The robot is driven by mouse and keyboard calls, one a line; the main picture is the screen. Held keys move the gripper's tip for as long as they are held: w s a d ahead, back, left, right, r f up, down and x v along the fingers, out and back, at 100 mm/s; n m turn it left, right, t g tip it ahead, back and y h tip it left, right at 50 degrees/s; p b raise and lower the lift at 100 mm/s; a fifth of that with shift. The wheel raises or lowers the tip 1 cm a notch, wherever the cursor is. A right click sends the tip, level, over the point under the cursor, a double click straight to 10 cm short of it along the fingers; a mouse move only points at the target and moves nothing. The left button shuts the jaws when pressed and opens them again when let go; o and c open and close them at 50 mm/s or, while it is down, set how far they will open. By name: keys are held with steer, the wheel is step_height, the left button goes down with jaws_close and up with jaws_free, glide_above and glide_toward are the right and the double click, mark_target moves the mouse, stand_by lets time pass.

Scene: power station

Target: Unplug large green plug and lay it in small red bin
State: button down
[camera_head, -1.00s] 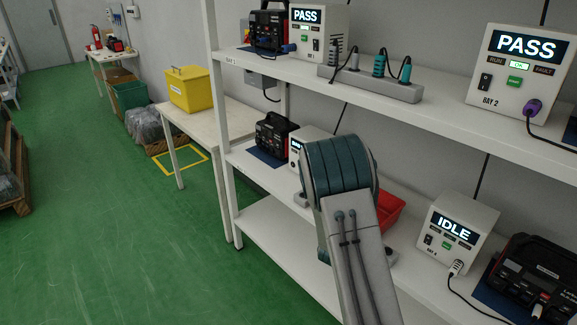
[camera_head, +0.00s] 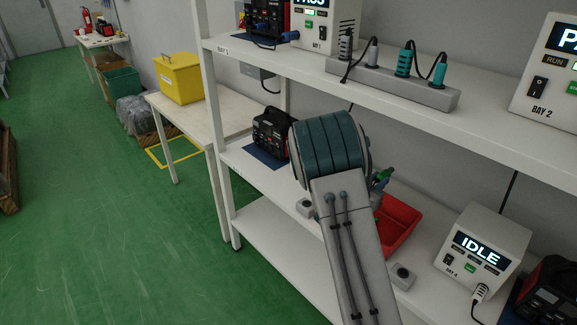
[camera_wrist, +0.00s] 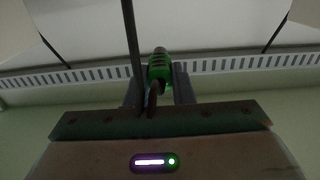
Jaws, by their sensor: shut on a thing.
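The large green plug (camera_wrist: 160,68) sits between the two fingers of my gripper (camera_wrist: 159,88) in the wrist view, with a dark cable beside it. My gripper is shut on it. In the head view my arm hides most of the gripper, and a small green part of the plug (camera_head: 383,177) shows at the arm's right side. The small red bin (camera_head: 404,235) is on the lower shelf, just below and right of this green part. My arm covers the bin's left side. The bin does not show clearly in the wrist view.
The upper shelf (camera_head: 480,119) holds a power strip (camera_head: 420,93) with several plugs. A tester reading IDLE (camera_head: 484,250) stands right of the bin. Small grey blocks (camera_head: 402,277) lie near my arm. A side table (camera_head: 190,117) holds a yellow bin (camera_head: 181,78). Green floor is free at left.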

step_height(320, 180, down, 6)
steer(key=b, duration=0.3)
steer(key=shift+s+r, duration=0.1)
steer(key=shift+r, duration=0.1)
steer(key=shift+d, duration=0.1)
steer(key=c, duration=1.2)
jaws_free()
steer(key=shift+o, duration=0.2)
steer(key=b+v, duration=0.1)
steer(key=v, duration=1.3)
